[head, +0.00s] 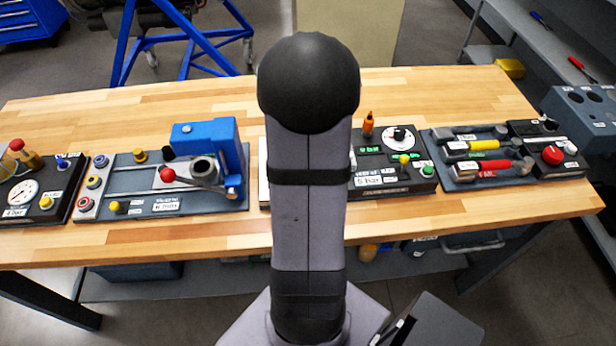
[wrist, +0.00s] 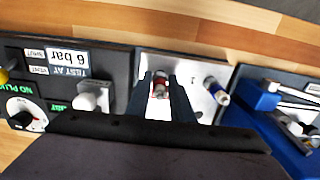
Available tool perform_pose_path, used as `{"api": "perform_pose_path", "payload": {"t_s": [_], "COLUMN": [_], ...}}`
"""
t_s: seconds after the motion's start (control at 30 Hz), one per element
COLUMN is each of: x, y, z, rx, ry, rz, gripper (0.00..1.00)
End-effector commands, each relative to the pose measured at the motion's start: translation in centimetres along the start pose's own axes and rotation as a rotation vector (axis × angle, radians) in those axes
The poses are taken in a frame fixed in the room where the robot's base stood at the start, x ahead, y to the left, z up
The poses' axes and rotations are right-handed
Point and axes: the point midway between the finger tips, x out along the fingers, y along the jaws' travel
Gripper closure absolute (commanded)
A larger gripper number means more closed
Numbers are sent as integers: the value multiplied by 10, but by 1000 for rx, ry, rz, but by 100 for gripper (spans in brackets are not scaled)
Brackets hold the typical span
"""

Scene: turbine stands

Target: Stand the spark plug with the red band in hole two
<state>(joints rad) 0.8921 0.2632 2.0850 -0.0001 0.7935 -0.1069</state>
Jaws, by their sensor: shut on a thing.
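In the wrist view, my gripper (wrist: 160,80) is over a pale plate (wrist: 199,68), its two dark fingers on either side of a spark plug with a red band (wrist: 160,90). It is shut on this plug. I cannot tell whether the plug's lower end is in a hole or clear of the plate. A second plug with a blue band (wrist: 215,92) is on the plate, right of the fingers. No hole two can be made out; fingers and gripper body cover part of the plate. In the head view my arm hides the gripper and both plugs.
A test panel (wrist: 112,65) marked 6 bar, with a dial (wrist: 27,114) and a white block (wrist: 93,96), adjoins the plate. A blue clamp device (wrist: 262,98) stands on the other side. In the head view, a tool tray (head: 455,184) is farther right. Bare wood lies behind the boards.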

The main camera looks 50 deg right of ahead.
Motion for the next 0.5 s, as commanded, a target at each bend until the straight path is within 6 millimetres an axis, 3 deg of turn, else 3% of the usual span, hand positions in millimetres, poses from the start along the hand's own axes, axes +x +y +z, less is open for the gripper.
{"api": "perform_pose_path", "payload": {"t_s": [0.5], "x": [-9], "y": [0], "z": [0], "rx": [0], "ry": [1], "rz": [0], "gripper": [100]}}
